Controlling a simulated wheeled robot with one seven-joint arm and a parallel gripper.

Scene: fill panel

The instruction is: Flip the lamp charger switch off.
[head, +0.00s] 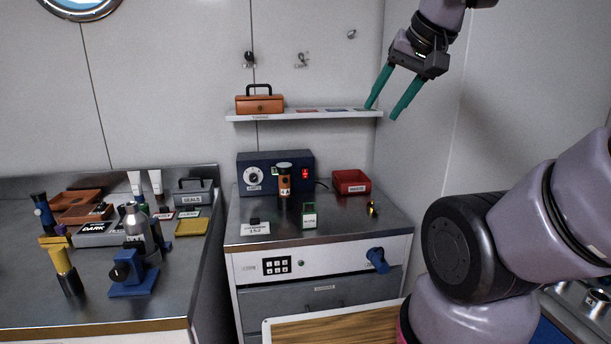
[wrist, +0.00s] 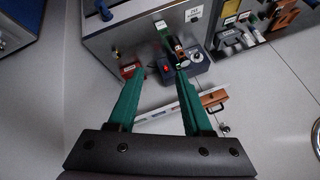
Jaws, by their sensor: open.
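The lamp charger (head: 262,160) is a dark blue box at the back of the middle counter. In the wrist view the charger (wrist: 197,66) appears upside down, with the red switch (wrist: 166,68) between the fingers. My gripper (head: 381,112) is open and empty, high to the right of the charger, near the shelf's right end. Its green fingers also show in the wrist view (wrist: 160,78).
A shelf (head: 300,116) with an orange toolbox (head: 260,104) hangs above the charger. A red bin (head: 351,182) stands to its right. A green-framed block (head: 309,216) and a small brass item (head: 372,209) stand in front. The left counter is crowded.

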